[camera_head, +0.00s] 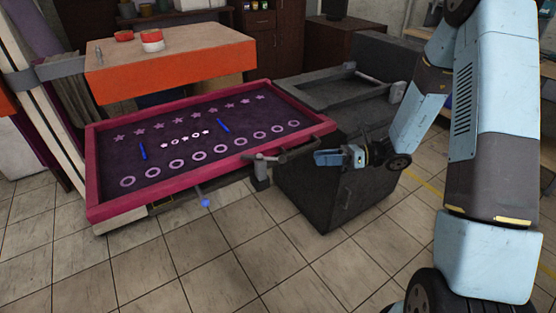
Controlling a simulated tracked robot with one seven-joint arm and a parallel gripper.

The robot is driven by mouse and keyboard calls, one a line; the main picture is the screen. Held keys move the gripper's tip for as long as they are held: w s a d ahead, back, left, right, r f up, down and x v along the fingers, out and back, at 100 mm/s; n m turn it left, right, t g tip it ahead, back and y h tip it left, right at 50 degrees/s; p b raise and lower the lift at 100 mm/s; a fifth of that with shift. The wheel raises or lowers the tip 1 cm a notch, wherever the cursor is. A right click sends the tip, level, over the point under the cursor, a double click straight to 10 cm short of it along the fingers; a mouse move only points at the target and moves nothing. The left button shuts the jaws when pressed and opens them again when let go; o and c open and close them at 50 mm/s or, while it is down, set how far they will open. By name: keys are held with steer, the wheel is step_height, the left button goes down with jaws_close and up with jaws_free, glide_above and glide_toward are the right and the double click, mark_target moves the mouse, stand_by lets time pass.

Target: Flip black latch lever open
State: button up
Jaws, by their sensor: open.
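The black latch lever (265,159) sits at the near right corner of the pink-framed printing screen (240,151). It looks like a dark bar with a short post below it. My gripper (322,158) is just to the right of the lever, at about the same height in the picture. Its light-blue fingers point left towards the lever. The gripper is open and nothing shows between its fingers. A gap shows between the fingertips and the lever, though the depth between them is hard to judge. My wrist hides part of the dark cabinet behind it.
The dark cabinet (330,200) stands under and behind my gripper. An orange-fronted board (175,75) with red-and-white items (152,40) overhangs the screen's far side. A blue knob (206,203) sticks out below the screen's near edge. The tiled floor (250,255) in front is clear.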

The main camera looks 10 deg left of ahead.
mark_target(278, 159)
steer(key=a+f+m, duration=0.1)
steer(key=a, duration=0.3)
steer(key=w+a+f+m+t, duration=0.1)
steer(key=a, duration=0.4)
steer(key=w+a+f+m+y, duration=0.1)
steer(key=a, duration=0.4)
steer(key=shift+f+t, duration=0.35)
steer(key=shift+t, duration=0.05)
steer(key=shift+c, duration=0.3)
jaws_close()
